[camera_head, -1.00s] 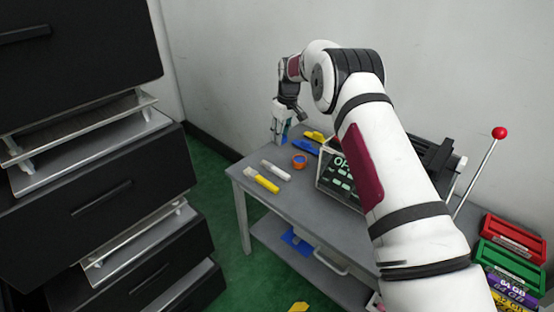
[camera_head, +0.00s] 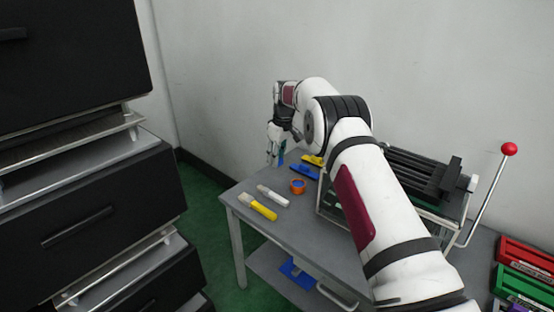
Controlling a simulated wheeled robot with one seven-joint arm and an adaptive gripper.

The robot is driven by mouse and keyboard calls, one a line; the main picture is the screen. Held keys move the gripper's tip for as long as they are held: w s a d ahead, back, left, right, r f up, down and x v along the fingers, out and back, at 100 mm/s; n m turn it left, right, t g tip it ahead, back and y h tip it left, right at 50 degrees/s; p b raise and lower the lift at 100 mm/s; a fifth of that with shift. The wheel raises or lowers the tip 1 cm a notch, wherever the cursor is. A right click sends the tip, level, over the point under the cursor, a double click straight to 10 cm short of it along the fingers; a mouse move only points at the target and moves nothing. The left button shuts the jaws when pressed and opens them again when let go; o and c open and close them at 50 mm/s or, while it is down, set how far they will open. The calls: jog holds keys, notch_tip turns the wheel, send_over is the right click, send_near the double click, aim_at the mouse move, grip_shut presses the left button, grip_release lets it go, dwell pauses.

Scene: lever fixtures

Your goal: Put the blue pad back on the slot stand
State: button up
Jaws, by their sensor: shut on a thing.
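My gripper (camera_head: 275,157) is at the far left end of the grey table, pointing down. It is shut on a thin blue piece (camera_head: 282,154), which looks like the blue pad; my fingers partly hide it. I cannot tell whether its lower end touches the table. A black slotted rack (camera_head: 425,172) stands at the right behind my arm and may be the slot stand, but I cannot tell for sure. Its front is largely hidden by my arm.
On the table (camera_head: 240,206) lie a yellow-handled tool (camera_head: 258,207), a white-handled tool (camera_head: 272,195), an orange ring (camera_head: 297,186), a blue clamp (camera_head: 305,171) and a yellow one (camera_head: 312,160). A red-knobbed lever (camera_head: 508,149) rises at right.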

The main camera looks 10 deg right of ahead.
aim_at(277, 178)
notch_tip(277, 178, down, 6)
jog(key=shift+r+b, duration=0.1)
jog(key=shift+b, duration=0.5)
jog(key=shift+f, duration=0.2)
jog(key=o, duration=1)
notch_tip(277, 178, up, 14)
jog(key=s+d+p, duration=0.1)
jog(key=p, duration=0.3)
jog(key=shift+s+f, duration=0.2)
jog(key=shift+s, duration=0.15)
jog(key=shift+r, duration=0.1)
